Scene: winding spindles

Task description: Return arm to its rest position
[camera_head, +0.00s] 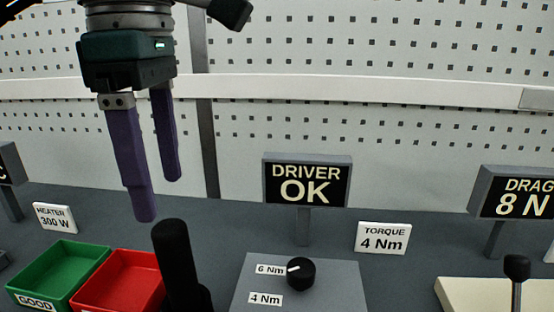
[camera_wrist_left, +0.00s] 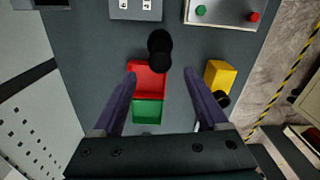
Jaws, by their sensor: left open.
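My left gripper (camera_head: 160,198) hangs down from the top left of the head view, with two purple fingers spread apart and nothing between them. It is above the bench, behind a black upright cylinder (camera_head: 175,262). In the left wrist view the same open fingers (camera_wrist_left: 166,82) frame the red tray (camera_wrist_left: 150,82) and the green tray (camera_wrist_left: 148,112) well below. My right gripper is in neither view.
The green tray (camera_head: 58,272) marked GOOD and the red tray (camera_head: 120,283) stand at the front left. A box with a black knob (camera_head: 301,272) is at front centre. A DRIVER OK sign (camera_head: 306,181) stands behind it. A yellow block (camera_wrist_left: 219,76) shows in the wrist view.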

